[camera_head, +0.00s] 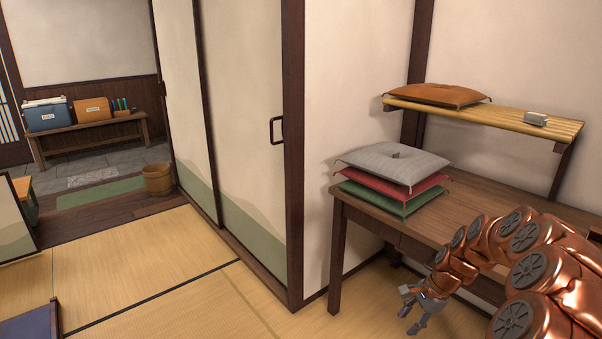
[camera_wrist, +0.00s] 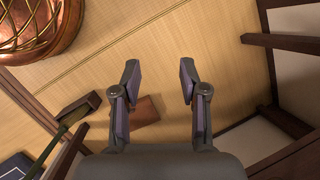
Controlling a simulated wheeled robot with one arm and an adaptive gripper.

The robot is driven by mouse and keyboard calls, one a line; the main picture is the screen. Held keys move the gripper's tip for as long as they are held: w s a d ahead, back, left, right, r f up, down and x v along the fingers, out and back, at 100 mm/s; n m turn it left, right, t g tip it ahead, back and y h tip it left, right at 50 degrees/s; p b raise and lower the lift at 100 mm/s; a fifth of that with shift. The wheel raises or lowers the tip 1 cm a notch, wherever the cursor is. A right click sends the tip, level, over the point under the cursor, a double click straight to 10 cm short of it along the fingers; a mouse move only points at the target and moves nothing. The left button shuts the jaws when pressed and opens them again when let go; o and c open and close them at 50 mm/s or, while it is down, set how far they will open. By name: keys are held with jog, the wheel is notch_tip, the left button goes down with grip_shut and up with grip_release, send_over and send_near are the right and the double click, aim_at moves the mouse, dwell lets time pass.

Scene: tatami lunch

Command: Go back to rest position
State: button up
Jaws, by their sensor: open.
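My gripper (camera_head: 413,312) hangs at the end of my copper-coloured arm, in front of the wooden table (camera_head: 340,240) at the lower right of the head view. In the wrist view my gripper (camera_wrist: 159,85) has its two fingers spread apart with nothing between them. Past the fingers, the tatami floor (camera_wrist: 215,60) shows, with a flat brown object (camera_wrist: 147,110) seen partly behind the left finger. I cannot tell what that object is.
Grey, red and green cushions (camera_head: 389,162) are stacked on the table. An orange cushion (camera_head: 437,95) and a small pale block (camera_head: 536,119) lie on the wall shelf (camera_head: 480,112). Sliding doors (camera_head: 245,130) stand left of the table. The tatami (camera_head: 140,265) is mostly clear at left.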

jog(key=s+a+r+n+g+p, duration=0.1)
jog(key=s+a+r+n+p, duration=0.4)
jog(key=r, duration=0.7)
jog(key=s+a+r+n+p, duration=0.35)
jog(key=s+a+r, duration=0.4)
jog(key=r, duration=0.45)
jog(key=s+r+n+h+p, duration=0.1)
jog(key=s+r+p, duration=0.3)
jog(key=s, duration=0.4)
jog(key=s+r+n+g+h+p, duration=0.1)
jog(key=s+r+n+p, duration=0.2)
jog(key=s+r, duration=0.3)
jog(key=s+d+r+n+h+p, duration=0.1)
jog(key=s+r+p, duration=0.4)
jog(key=s, duration=0.6)
jog(key=shift+r+n+h+p, duration=0.2)
jog(key=shift+n+h+p, duration=0.3)
jog(key=shift+n, duration=0.35)
